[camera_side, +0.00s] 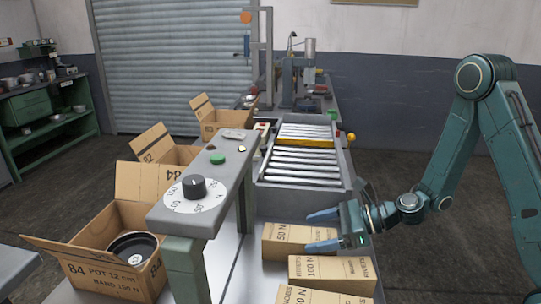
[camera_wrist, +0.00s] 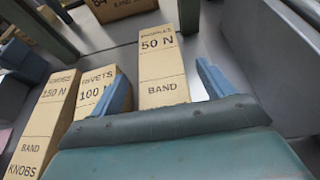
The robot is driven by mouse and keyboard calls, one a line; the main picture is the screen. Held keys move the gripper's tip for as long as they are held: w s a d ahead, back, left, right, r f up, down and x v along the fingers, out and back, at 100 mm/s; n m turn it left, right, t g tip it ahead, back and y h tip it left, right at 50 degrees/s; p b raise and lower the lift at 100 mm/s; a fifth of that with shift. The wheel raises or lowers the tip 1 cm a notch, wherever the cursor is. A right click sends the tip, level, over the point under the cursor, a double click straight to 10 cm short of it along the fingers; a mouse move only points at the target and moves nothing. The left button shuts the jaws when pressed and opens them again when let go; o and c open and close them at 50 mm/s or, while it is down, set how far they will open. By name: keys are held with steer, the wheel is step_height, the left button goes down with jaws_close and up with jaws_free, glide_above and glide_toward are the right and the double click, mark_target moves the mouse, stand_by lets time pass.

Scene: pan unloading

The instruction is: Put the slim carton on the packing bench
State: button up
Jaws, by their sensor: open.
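Several brown cartons lie side by side on a grey surface: the 50 N carton (camera_side: 285,238), the 100 N carton (camera_side: 318,268) and a nearest one (camera_side: 310,296) cut off by the frame edge. I cannot tell for sure which is the slim carton. My gripper (camera_side: 322,230) is open, its blue fingers over the 50 N carton. In the wrist view the 50 N carton (camera_wrist: 162,65) shows between the fingertips of my gripper (camera_wrist: 164,72). The 100 N carton (camera_wrist: 97,88) and a 150 N carton (camera_wrist: 50,115) are left of it. I cannot tell which surface is the packing bench.
An open box marked 84 (camera_side: 110,275) holds a dark round pot (camera_side: 132,249). More open boxes stand behind it. A grey post-mounted panel with a dial (camera_side: 194,187) rises left of the cartons. A roller conveyor (camera_side: 300,168) lies beyond them.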

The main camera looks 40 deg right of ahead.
steer(key=shift+x, duration=1.05)
steer(key=c, duration=1.3)
steer(key=shift+r, duration=0.2)
steer(key=shift+r, duration=4.85)
